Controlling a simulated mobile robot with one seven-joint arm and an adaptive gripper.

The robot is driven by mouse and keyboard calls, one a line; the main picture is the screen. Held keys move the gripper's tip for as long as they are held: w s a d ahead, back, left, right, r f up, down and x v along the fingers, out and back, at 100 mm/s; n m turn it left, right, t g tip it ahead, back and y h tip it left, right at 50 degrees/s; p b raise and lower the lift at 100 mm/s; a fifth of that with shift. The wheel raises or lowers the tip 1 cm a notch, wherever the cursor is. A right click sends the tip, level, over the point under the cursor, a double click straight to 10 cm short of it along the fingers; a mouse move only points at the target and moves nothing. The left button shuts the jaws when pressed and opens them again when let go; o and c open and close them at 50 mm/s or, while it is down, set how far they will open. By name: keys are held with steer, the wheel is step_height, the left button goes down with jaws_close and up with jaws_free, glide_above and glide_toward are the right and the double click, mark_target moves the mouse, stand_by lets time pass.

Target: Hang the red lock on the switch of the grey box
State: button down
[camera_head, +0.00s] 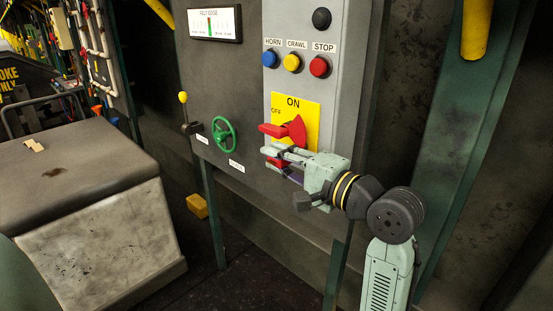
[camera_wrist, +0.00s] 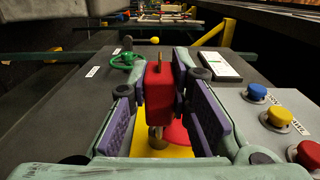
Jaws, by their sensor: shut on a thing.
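The red lock (camera_wrist: 160,88) is held between the purple pads of my gripper (camera_wrist: 160,80) in the wrist view. In the head view a red part of the lock (camera_head: 277,163) shows at the fingertips of my gripper (camera_head: 278,157), just below the switch. The red rotary switch (camera_head: 290,130) sits on a yellow plate (camera_head: 311,113) marked ON and OFF, on the grey box (camera_head: 235,85). In the wrist view the switch (camera_wrist: 178,135) shows behind the lock. A metal part shows below the lock; I cannot tell whether it touches the switch.
Blue (camera_head: 269,58), yellow (camera_head: 292,62) and red (camera_head: 319,66) buttons sit above the switch. A green handwheel (camera_head: 223,134) and a yellow-knobbed lever (camera_head: 184,98) are to its left. A green post (camera_head: 455,130) stands to the right.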

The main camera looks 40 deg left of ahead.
steer(key=shift+w, duration=0.75)
steer(key=c, duration=1.4)
jaws_free()
steer(key=shift+d, duration=0.1)
steer(key=o, duration=0.4)
steer(key=shift+o, duration=0.2)
steer(key=shift+s, duration=0.15)
steer(key=s, duration=0.6)
steer(key=shift+s+a, duration=0.35)
steer(key=shift+s, duration=0.05)
